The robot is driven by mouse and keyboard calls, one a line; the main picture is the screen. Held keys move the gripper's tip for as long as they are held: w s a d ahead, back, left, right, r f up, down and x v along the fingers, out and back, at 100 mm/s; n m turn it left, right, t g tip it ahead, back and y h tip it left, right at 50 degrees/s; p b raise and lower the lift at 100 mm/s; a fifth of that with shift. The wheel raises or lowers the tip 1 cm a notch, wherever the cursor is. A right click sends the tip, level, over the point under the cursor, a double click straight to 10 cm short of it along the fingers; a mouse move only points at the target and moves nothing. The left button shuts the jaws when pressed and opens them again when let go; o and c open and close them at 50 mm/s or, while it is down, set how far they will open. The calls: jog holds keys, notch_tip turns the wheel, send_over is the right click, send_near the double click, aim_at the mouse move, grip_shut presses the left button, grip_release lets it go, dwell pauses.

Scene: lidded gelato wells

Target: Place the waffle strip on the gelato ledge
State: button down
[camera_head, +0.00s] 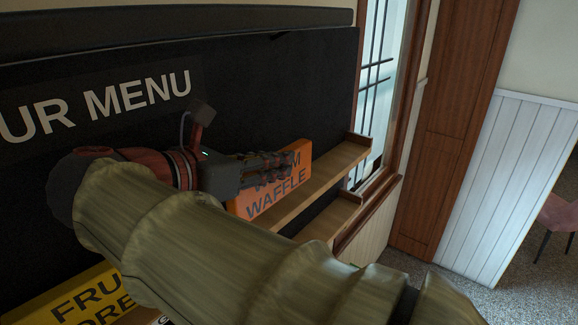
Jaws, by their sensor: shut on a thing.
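The waffle strip (279,206) is an orange block with dark lettering, of which "WAFFLE" and an "M" can be read. My gripper (284,166) is in front of the upper part of the strip, with its dark fingers shut on it. The strip stands tilted in the picture along the wooden ledge (335,170), by the black menu wall. I cannot tell whether its lower edge touches the ledge. My sleeved arm hides the lower left of the strip and much of the ledge.
A second wooden shelf (322,222) lies below the ledge. A yellow block (68,296) with dark letters is at the lower left, partly behind my arm. The black menu board (270,90) rises behind. The ledge's right part is bare up to its raised end.

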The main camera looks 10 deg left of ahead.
aim_at(250, 203)
jog(key=shift+w+f, duration=0.35)
jog(key=shift+f, duration=0.15)
jog(key=shift+f+p, duration=0.4)
jog(key=shift+f, duration=1.15)
jog(key=shift+a, duration=0.1)
jog(key=shift+f, duration=0.15)
jog(key=c, duration=1.7)
grip_release()
jog(key=shift+o, duration=0.2)
jog(key=shift+s+a+r, duration=0.1)
jog(key=shift+r, duration=0.1)
jog(key=b+v, duration=0.1)
jog(key=v, duration=1)
jog(key=shift+s+r+b, duration=0.2)
jog(key=shift+s+b, duration=0.15)
jog(key=shift+a, duration=0.1)
